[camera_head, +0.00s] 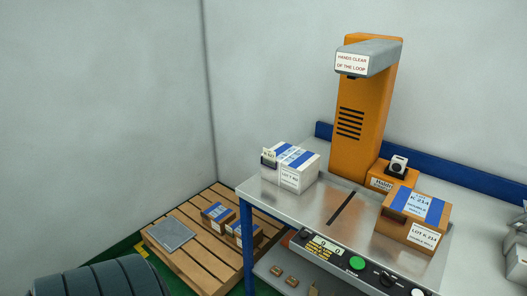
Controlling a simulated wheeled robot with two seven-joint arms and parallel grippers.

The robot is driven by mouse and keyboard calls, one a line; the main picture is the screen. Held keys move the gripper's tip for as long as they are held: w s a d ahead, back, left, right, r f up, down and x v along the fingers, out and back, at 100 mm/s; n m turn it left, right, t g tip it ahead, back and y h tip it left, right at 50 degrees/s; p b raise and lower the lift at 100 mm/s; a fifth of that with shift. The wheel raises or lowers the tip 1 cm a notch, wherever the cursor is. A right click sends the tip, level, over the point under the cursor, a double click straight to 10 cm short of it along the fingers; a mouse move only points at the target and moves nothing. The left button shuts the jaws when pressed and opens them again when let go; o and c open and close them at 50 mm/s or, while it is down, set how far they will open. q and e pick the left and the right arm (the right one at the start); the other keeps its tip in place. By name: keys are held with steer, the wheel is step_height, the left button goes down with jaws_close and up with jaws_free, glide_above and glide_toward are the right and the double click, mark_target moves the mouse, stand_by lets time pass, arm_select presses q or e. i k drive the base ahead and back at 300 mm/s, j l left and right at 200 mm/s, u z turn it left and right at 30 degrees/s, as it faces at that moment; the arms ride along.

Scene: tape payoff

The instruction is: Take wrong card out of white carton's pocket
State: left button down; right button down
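The white carton (296,174) stands at the left end of the steel table. It has blue and white tape across its top and a white lot label on its front. A dark pocket (267,163) sits at its left end, and a small white card (267,153) stands up out of it. The print on the card is too small to read surely. No gripper is near the carton, and I make out neither gripper in the view.
An orange carton (403,230) with blue tape stands on the steel table (325,227), right of a dark slot. The orange tape machine (361,110) rises behind. A button panel (350,262) runs along the front. A wooden pallet (188,263) with brown boxes lies lower left.

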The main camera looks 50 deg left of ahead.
mark_target(270, 156)
steer(key=u, duration=1.55)
steer(key=i+j+z, duration=0.15)
steer(key=z, duration=0.35)
steer(key=j+z, duration=0.2)
steer(key=z, duration=0.3)
steer(key=i+j+z, duration=0.1)
steer(key=j+z, duration=0.2)
steer(key=z, duration=0.2)
steer(key=j+z, duration=0.3)
steer(key=j, duration=0.7)
steer(key=k+j+z, duration=0.1)
steer(key=j+z, duration=0.15)
steer(key=j, duration=1.5)
steer(key=k, duration=0.05)
